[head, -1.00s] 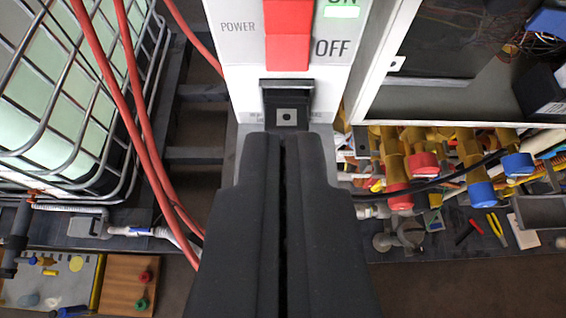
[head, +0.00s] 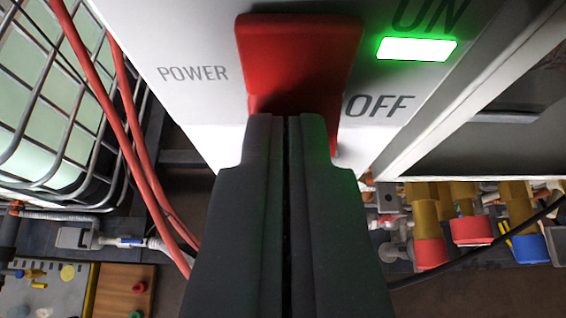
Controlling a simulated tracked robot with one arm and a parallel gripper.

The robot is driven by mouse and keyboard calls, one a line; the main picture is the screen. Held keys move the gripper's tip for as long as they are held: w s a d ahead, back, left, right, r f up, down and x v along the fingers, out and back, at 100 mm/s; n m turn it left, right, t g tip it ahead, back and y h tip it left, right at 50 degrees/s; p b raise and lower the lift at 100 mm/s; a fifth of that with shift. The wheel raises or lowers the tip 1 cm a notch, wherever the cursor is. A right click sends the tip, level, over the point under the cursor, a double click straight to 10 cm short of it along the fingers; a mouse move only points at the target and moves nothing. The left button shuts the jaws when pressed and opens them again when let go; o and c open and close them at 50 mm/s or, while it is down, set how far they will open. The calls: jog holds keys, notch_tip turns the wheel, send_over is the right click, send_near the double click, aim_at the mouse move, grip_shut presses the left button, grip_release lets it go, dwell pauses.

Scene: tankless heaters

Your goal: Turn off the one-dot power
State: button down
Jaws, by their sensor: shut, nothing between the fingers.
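A red rocker power switch (head: 297,55) sits on a white panel (head: 190,100), large and close at top centre. "POWER" is printed to its left, and "ON" and "OFF" to its right. A green indicator light (head: 416,49) glows beside "ON". My gripper (head: 285,118) is shut and empty, its tips in front of the lower part of the switch. The tips hide that part, and I cannot tell if they touch it. No dot mark shows on the visible part of the panel.
A caged white tank (head: 45,110) and red hoses (head: 112,130) are at left. A grey-framed box (head: 470,110) is at right. Yellow valves with red and blue caps (head: 430,252) sit below it. A brown board (head: 124,288) lies at lower left.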

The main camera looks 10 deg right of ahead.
jog(key=shift+f+b, duration=0.25)
jog(key=shift+b, duration=0.3)
jog(key=t+b, duration=0.1)
jog(key=b, duration=0.2)
jog(key=shift+w+f, duration=0.1)
jog(key=shift+f, duration=0.25)
jog(key=shift+r, duration=0.3)
jog(key=shift+r+p, duration=0.35)
jog(key=shift+r, duration=0.6)
